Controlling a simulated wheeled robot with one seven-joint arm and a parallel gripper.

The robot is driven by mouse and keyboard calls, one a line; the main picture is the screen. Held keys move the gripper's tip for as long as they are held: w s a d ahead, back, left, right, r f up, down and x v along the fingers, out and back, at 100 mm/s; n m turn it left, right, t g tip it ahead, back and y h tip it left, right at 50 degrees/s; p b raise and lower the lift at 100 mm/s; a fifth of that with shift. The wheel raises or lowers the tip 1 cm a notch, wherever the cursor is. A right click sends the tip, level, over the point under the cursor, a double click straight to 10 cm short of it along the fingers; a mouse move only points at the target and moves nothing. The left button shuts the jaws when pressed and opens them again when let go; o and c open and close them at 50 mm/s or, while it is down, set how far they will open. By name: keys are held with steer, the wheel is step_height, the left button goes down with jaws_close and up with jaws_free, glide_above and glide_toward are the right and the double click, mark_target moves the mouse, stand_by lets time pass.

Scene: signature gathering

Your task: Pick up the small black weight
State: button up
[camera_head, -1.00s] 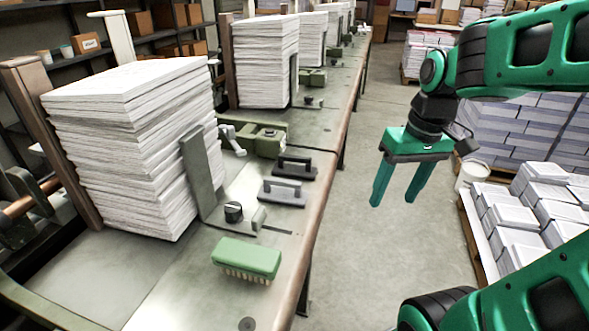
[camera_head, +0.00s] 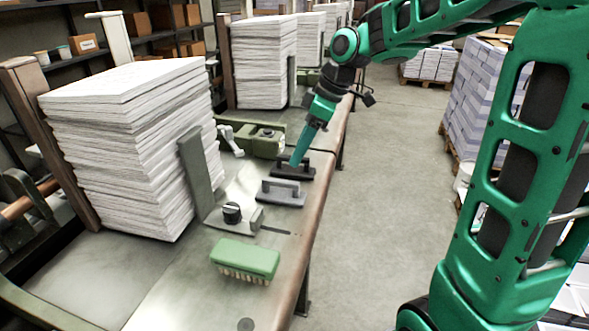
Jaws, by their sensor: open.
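Two flat weights with bar handles lie on the metal bench. The farther one (camera_head: 306,174) is black; the nearer one (camera_head: 283,198) is dark grey. A small round black knob-like piece (camera_head: 232,212) sits nearer, on a metal stop by the paper stack. My green gripper (camera_head: 295,161) is open and points down at the farther black weight. Its fingers show nearly edge-on, with the tips at the weight's handle and hiding part of it. I cannot tell whether they touch it or straddle the handle.
A tall paper stack (camera_head: 130,150) and an upright metal plate (camera_head: 196,172) stand left of the weights. A green brush (camera_head: 246,259) lies nearer. An olive clamp-like fixture (camera_head: 262,142) is just behind the black weight.

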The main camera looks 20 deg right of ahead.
mark_target(306, 172)
steer(key=shift+x, duration=2.65)
steer(key=shift+c, duration=0.3)
steer(key=shift+r, duration=0.1)
jaws_close()
